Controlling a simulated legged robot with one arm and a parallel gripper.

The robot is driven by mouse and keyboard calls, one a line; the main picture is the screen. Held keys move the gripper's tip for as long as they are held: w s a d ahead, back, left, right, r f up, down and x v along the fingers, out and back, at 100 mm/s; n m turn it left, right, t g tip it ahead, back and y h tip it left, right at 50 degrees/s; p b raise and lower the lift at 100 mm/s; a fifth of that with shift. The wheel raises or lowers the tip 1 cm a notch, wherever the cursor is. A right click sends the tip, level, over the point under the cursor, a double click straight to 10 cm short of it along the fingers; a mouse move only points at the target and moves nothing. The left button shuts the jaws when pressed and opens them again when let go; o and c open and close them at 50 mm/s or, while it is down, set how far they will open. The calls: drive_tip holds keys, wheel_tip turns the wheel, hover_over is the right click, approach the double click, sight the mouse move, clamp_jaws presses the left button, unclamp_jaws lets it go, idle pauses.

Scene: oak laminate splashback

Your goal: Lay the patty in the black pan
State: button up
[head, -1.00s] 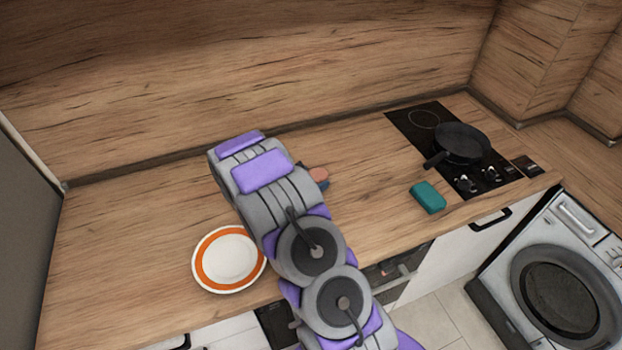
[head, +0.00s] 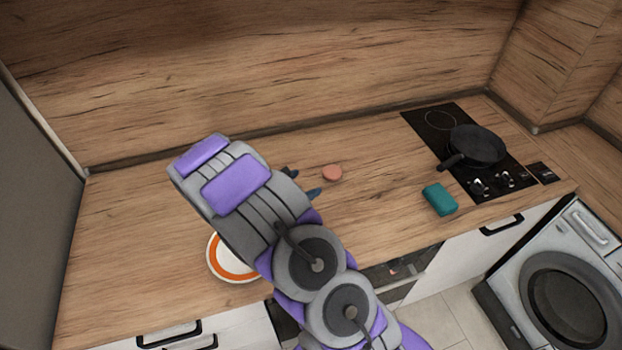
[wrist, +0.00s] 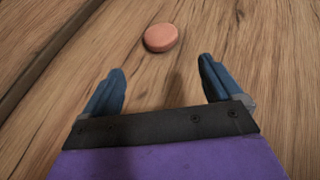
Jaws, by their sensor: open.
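The patty (head: 332,173) is a small pinkish-brown disc lying flat on the wooden counter. In the wrist view the patty (wrist: 161,37) is beyond the fingertips, roughly centred between them. My gripper (head: 304,181) is open and empty, with its blue fingers just left of the patty in the head view. In the wrist view both fingers of my gripper (wrist: 160,78) are spread apart, not touching the patty. The black pan (head: 476,146) stands on the hob at the right, its handle pointing to the lower left. The pan looks empty.
A teal sponge-like block (head: 440,200) lies on the counter in front of the hob (head: 424,124). A white plate with an orange ring (head: 216,262) is partly hidden by my arm. The counter between patty and hob is clear.

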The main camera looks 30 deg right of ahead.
drive_tip(key=shift+s+a+r, duration=0.1)
drive_tip(key=shift+a+r, duration=0.05)
drive_tip(key=shift+a, duration=0.2)
drive_tip(key=s+r+m+g+y, duration=0.25)
drive_tip(key=s+r+m, duration=0.4)
drive_tip(key=s, duration=0.35)
drive_tip(key=s+r+m+g+y, duration=0.1)
drive_tip(key=s+r+m+g, duration=0.3)
drive_tip(key=s+r+m, duration=0.35)
drive_tip(key=s+a+r+m+y, duration=0.2)
drive_tip(key=s+a+m+y, duration=0.1)
drive_tip(key=s+a, duration=0.5)
drive_tip(key=s+a+r+m+t+y, duration=0.1)
drive_tip(key=s+a+r+m+y, duration=0.2)
drive_tip(key=s+a+y, duration=0.3)
drive_tip(key=s+a, duration=0.2)
drive_tip(key=s, duration=0.3)
drive_tip(key=shift+a, duration=0.25)
drive_tip(key=shift+o, duration=0.5)
drive_tip(key=shift+s+a+t+y, duration=0.1)
drive_tip(key=shift+a+t+y, duration=0.15)
drive_tip(key=shift+y, duration=0.1)
